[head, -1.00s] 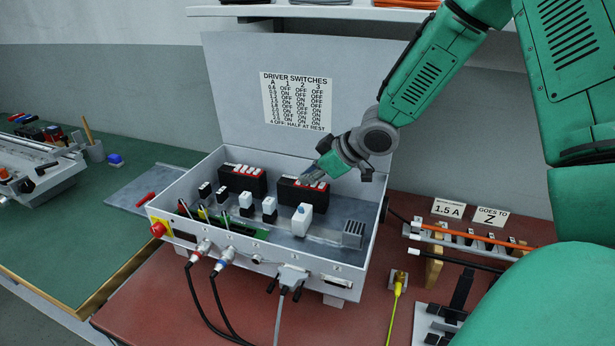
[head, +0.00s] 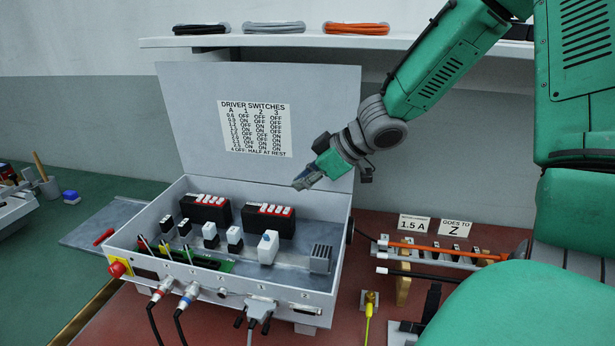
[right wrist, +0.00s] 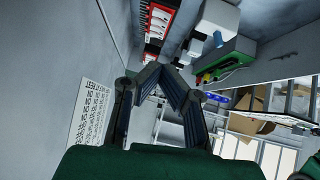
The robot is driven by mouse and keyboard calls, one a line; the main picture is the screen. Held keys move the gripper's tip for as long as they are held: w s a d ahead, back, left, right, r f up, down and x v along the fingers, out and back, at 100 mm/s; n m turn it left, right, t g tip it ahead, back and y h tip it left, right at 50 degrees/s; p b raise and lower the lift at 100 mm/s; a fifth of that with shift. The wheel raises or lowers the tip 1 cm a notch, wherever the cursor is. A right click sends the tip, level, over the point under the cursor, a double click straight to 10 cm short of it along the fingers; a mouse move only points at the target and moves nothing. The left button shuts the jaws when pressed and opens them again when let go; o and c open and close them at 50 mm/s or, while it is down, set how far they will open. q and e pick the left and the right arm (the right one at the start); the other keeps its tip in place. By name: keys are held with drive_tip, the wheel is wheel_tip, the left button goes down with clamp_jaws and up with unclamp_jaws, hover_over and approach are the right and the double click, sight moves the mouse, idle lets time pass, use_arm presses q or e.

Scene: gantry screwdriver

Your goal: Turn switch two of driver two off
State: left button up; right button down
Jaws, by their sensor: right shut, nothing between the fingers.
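An open grey control box (head: 200,288) holds two black drivers with red and white switch faces. The left driver (head: 205,213) and the right driver (head: 268,220) stand near the back wall. I cannot read which is numbered two, nor the switch positions. My right gripper (head: 301,184) is shut and empty, up and to the right of the right driver and apart from it, in front of the raised lid. In the right wrist view its fingertips (right wrist: 165,77) come together below the drivers' red and white faces (right wrist: 155,22). My left gripper is not in view.
The raised lid (head: 190,110) carries a driver switches chart (head: 255,128). Inside the box are white and black blocks and a green board. A red button (head: 118,269) and cables sit on the front. A shelf (head: 300,41) with coiled cables runs above.

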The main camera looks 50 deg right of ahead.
drive_tip(key=shift+v, duration=1.1)
drive_tip(key=shift+a, duration=0.15)
